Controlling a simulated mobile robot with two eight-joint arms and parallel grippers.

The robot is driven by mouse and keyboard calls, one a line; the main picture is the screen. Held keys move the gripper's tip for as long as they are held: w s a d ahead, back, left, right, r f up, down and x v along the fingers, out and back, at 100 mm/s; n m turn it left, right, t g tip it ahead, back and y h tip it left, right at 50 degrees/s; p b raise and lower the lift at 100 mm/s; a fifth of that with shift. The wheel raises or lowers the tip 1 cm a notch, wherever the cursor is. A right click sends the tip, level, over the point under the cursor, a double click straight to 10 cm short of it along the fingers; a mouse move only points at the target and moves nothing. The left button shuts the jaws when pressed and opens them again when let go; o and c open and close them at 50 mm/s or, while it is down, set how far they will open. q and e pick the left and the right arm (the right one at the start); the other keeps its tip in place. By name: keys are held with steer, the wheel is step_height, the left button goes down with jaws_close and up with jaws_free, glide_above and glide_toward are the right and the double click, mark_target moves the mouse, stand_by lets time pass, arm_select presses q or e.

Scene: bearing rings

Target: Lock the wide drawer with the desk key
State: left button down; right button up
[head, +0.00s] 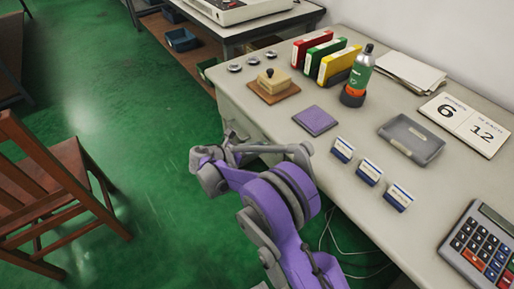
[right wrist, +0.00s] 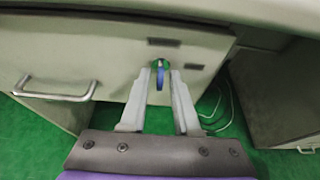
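In the right wrist view a pale drawer front (right wrist: 100,60) carries a metal bar handle (right wrist: 55,90) on the left. A small blue key (right wrist: 160,82) stands upright, edge-on, at the drawer front, with a green part just above it. My right gripper (right wrist: 161,72) has one finger on each side of the key, with a narrow gap visible between them, and it looks open. Whether the key sits in a lock is hidden. In the head view my right gripper (head: 212,165) is beside the desk's near edge. My left gripper is not in view.
The desk top (head: 290,165) holds a stamp (head: 272,82), a purple pad (head: 315,120), binders, a bottle (head: 359,75), a grey tray (head: 411,139), small boxes and a calculator (head: 483,245). A wooden chair (head: 50,195) stands left. Green floor is free between.

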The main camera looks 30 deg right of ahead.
steer(key=shift+o, duration=0.2)
steer(key=p+v, duration=0.1)
steer(key=v, duration=0.9)
steer(key=shift+a+r+p, duration=0.25)
steer(key=shift+a+p, duration=0.1)
